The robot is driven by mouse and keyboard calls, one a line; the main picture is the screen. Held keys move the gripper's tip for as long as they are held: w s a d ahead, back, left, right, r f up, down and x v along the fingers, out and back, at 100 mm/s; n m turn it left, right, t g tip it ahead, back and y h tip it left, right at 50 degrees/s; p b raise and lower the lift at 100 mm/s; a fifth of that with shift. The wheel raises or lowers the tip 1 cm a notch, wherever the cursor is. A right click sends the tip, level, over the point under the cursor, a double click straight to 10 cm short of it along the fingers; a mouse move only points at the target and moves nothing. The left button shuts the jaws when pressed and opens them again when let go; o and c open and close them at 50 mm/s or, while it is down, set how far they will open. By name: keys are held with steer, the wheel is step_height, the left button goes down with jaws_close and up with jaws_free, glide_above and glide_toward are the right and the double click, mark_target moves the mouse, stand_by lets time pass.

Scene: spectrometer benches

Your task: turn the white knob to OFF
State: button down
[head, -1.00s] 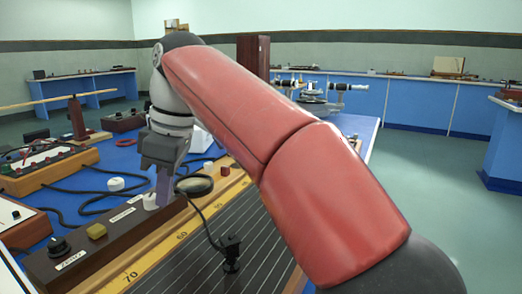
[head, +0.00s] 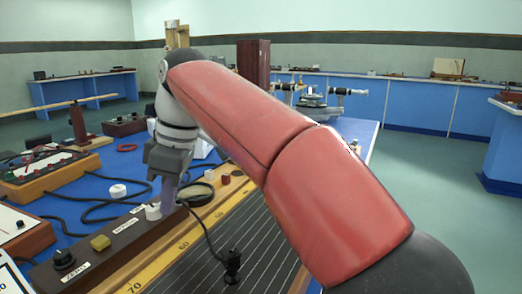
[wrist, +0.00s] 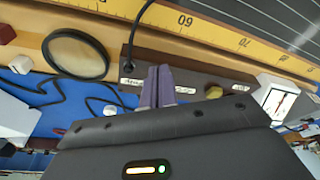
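The white knob (head: 153,211) stands on a long dark brown box (head: 112,250) with small white labels. A yellow button (head: 100,242) and a black knob (head: 63,258) sit further along the same box. My gripper (head: 168,202) points down at the box, just right of the white knob in the head view. In the wrist view its two fingers (wrist: 156,78) are side by side with nothing between them.
A white cap (head: 117,190) and black cables lie on the blue bench top. A meter (wrist: 278,102) stands near the box's end.

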steer(key=shift+w, duration=0.2)
steer(key=shift+d+r, duration=0.1)
steer(key=shift+d, duration=0.25)
steer(key=shift+a+v, duration=0.25)
steer(key=shift+v, duration=0.7)
steer(key=shift+a+v, duration=0.2)
steer(key=shift+v, duration=0.75)
steer(key=shift+a+v, duration=0.25)
steer(key=shift+v, duration=0.65)
steer(key=shift+r, duration=0.2)
